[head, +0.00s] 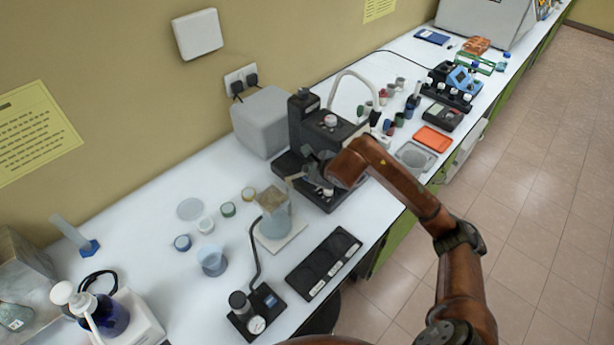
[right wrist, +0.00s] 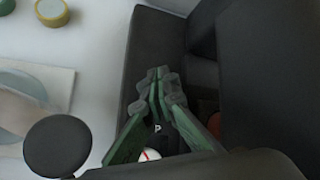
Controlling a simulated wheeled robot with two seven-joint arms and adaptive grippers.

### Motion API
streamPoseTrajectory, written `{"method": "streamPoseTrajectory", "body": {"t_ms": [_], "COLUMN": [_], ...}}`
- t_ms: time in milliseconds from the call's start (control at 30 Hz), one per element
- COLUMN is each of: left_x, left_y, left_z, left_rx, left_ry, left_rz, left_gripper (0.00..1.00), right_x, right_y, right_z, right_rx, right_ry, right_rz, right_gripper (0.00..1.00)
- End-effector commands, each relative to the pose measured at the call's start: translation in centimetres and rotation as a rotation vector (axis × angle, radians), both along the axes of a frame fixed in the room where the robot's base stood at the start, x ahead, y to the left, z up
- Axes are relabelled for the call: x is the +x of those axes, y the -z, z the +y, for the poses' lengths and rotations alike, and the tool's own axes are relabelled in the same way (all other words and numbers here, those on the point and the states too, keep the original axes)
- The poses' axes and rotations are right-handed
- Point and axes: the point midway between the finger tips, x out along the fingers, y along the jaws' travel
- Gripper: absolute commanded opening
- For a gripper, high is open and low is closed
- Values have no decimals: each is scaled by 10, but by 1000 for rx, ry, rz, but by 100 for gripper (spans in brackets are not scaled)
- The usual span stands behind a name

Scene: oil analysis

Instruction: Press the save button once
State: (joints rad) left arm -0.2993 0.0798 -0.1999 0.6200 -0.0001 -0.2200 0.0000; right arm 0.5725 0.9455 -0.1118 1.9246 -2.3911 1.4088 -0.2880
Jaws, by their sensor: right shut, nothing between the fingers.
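The black machine (head: 318,125) stands on the bench near the wall. My right arm reaches in over its front, and my right gripper (head: 320,172) is at its lower front part. In the right wrist view, the green fingers of my right gripper (right wrist: 158,82) are shut with nothing between them, pointing at the machine's dark surface (right wrist: 160,45). A white dial (right wrist: 148,155) with a red line and a letter P shows beyond the fingers. I cannot make out a save button; the arm and fingers cover part of the machine. My left gripper is not in view.
A glass flask (head: 276,215) stands on a white plate (head: 285,242) left of the machine. An orange tray (head: 433,138) and several small bottles lie to the right.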

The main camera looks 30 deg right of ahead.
Motion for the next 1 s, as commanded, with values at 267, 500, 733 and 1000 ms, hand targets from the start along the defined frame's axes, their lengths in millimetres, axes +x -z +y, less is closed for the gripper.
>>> {"method": "streamPoseTrajectory", "body": {"t_ms": [267, 500, 733, 1000], "left_x": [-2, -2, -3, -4], "left_y": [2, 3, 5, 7], "left_z": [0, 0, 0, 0], "left_rx": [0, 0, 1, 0], "left_ry": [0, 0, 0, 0], "left_rz": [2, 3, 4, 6], "left_gripper": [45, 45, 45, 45], "right_x": [0, 0, 0, 0], "right_y": [2, 3, 6, 9], "right_z": [0, 0, 0, 0], "right_rx": [1, 0, 0, 0], "right_ry": [0, 0, -1, -1], "right_rz": [-1, 0, 1, 1], "right_gripper": [0, 0, 0, 0]}}
